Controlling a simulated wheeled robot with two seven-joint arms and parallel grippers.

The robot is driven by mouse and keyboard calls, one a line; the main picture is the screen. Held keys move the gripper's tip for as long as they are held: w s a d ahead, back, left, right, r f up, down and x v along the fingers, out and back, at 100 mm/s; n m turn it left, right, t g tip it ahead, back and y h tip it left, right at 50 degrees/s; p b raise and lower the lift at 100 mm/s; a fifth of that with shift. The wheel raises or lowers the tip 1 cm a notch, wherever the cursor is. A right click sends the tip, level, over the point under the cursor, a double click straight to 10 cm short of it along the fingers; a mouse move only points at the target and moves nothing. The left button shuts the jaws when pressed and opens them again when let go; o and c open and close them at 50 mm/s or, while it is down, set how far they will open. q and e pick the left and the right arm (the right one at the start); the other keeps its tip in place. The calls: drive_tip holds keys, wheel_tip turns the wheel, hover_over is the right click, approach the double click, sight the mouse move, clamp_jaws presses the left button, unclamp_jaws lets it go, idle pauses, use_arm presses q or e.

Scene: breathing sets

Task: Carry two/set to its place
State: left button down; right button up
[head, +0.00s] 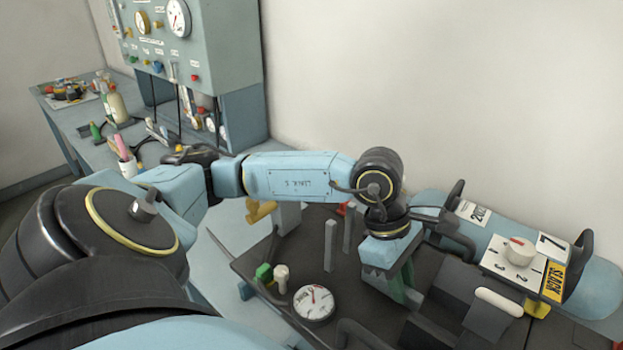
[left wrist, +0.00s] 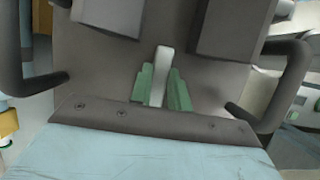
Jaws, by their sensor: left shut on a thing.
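A breathing set shows at the lower right of the head view, with a dark grey backplate (head: 290,245), a round white gauge (head: 314,303) and a light blue cylinder (head: 598,290) marked 7. My left gripper (head: 403,284) reaches down over the dark plate, beside the cylinder. In the left wrist view its green fingers (left wrist: 163,88) are shut on a pale upright bar (left wrist: 161,68) in front of the dark plate (left wrist: 110,75). The gripper body hides part of the plate in the head view. I cannot tell whether the set is lifted. My right gripper is not in view.
A blue bench (head: 75,118) at the left holds bottles, a cup of pens (head: 124,160) and small parts. A blue-green gauge panel (head: 185,45) stands on it against the wall. Dark curved handles stand on both sides in the left wrist view.

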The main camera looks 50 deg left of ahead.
use_arm(q)
wheel_tip(320, 180, down, 8)
drive_tip(key=b, duration=0.5)
drive_tip(key=shift+w+f, duration=0.15)
drive_tip(key=shift+f, duration=0.1)
drive_tip(key=shift+f+b, duration=0.3)
drive_tip(key=shift+f, duration=0.05)
drive_tip(key=c, duration=1.7)
unclamp_jaws()
drive_tip(key=shift+s+f, duration=0.25)
drive_tip(key=shift+c, duration=0.2)
drive_tip(key=o, duration=0.4)
drive_tip(key=shift+w, duration=0.1)
drive_tip(key=shift+r, duration=0.1)
